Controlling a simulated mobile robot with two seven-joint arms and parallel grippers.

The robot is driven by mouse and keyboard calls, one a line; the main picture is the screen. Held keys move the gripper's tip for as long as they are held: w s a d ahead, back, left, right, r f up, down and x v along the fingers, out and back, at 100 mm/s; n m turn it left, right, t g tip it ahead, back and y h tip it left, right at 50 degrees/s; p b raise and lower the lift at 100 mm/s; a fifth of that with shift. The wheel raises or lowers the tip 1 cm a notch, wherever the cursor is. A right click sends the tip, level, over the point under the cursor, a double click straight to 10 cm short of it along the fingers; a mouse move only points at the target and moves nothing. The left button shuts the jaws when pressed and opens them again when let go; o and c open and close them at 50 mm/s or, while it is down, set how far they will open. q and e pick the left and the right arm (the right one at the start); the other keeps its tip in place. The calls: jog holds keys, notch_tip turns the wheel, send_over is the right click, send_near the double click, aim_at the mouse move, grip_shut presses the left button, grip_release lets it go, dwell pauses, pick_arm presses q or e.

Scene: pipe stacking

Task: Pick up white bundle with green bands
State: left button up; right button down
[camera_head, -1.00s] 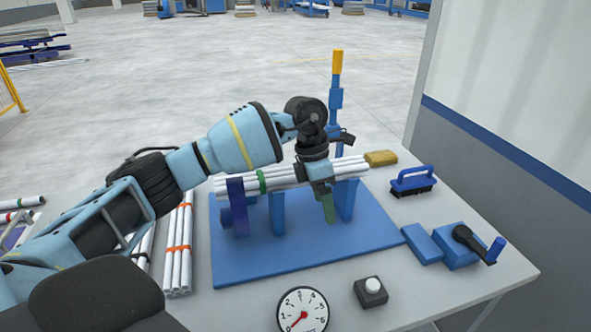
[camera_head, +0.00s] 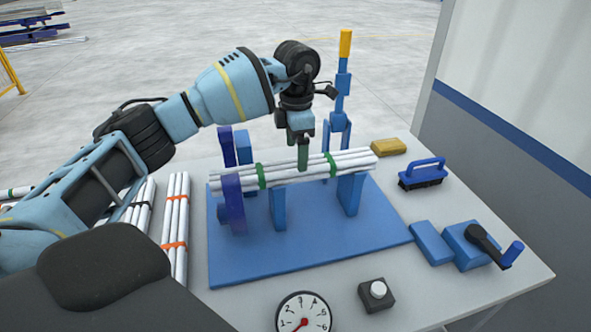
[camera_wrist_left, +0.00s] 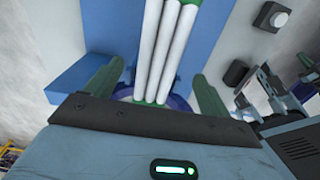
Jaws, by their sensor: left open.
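The white bundle with green bands (camera_head: 297,167) lies across the blue holder stands (camera_head: 279,207) on a blue plate (camera_head: 300,252). Its two green bands show near its left part and right of the middle. My left gripper (camera_head: 299,158) is open above the bundle, its green fingers pointing down near the bundle's middle. In the left wrist view the bundle (camera_wrist_left: 168,45) runs between the two spread fingers of the left gripper (camera_wrist_left: 157,75), with gaps on both sides. My right gripper is not in view.
A blue toggle clamp with a yellow handle (camera_head: 345,43) rises behind the holder. A brush (camera_head: 422,175), yellow block (camera_head: 388,146), crank (camera_head: 485,247), button (camera_head: 376,294) and dial (camera_head: 303,314) stand around the plate.

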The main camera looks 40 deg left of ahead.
aim_at(296, 163)
pick_arm(q)
jog(key=shift+a+f, duration=0.15)
jog(key=shift+f, duration=2.5)
jog(key=c, duration=1.3)
notch_tip(296, 163, up, 10)
jog(key=shift+r, duration=0.1)
